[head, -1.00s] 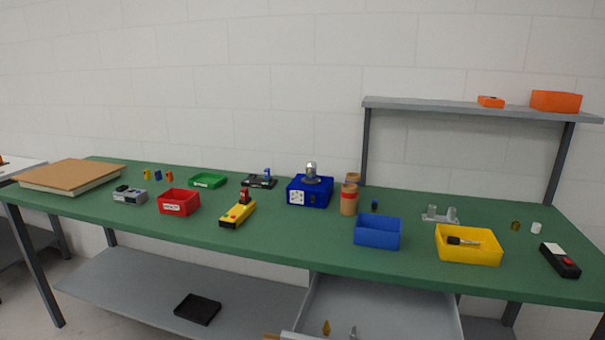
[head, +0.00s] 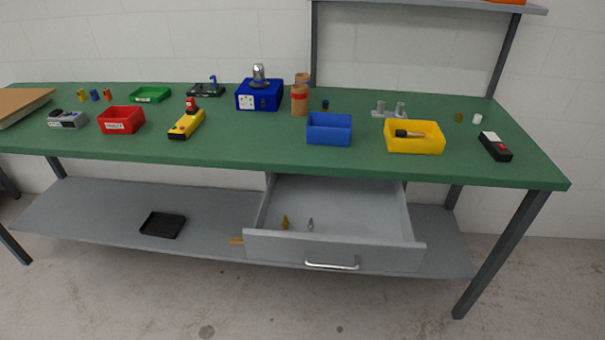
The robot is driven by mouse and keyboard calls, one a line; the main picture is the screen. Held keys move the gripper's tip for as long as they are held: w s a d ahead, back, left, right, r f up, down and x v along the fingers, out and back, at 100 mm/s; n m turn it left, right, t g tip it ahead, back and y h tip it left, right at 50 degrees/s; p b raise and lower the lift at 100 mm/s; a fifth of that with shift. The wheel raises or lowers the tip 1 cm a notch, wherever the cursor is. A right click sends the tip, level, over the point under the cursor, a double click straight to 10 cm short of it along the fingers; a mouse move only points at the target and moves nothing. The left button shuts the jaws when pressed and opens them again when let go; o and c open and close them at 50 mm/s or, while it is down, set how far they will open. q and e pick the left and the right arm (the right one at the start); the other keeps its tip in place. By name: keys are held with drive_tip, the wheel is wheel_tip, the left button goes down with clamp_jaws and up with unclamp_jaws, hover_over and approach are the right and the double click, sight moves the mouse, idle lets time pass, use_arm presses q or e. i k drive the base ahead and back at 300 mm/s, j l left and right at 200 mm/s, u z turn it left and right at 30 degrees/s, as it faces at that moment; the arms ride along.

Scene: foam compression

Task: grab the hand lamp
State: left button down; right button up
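I cannot tell for sure which thing is the hand lamp. A black handheld device (head: 496,148) with a white end and a red patch lies at the right end of the green bench. A small black-handled item (head: 406,133) lies in the yellow bin (head: 428,151). A yellow and black device (head: 186,125) with a red top lies left of the middle. Neither of my grippers shows in the head view.
The green bench (head: 250,147) also bears a blue bin (head: 329,133), a red bin (head: 121,122) and a blue box (head: 258,97). An open drawer (head: 340,245) juts out below its front edge. A shelf post (head: 314,45) rises behind.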

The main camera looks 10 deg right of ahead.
sight(490, 140)
drive_tip(key=z, duration=1.45)
drive_tip(key=i+l, duration=0.1)
drive_tip(key=i+u, duration=0.05)
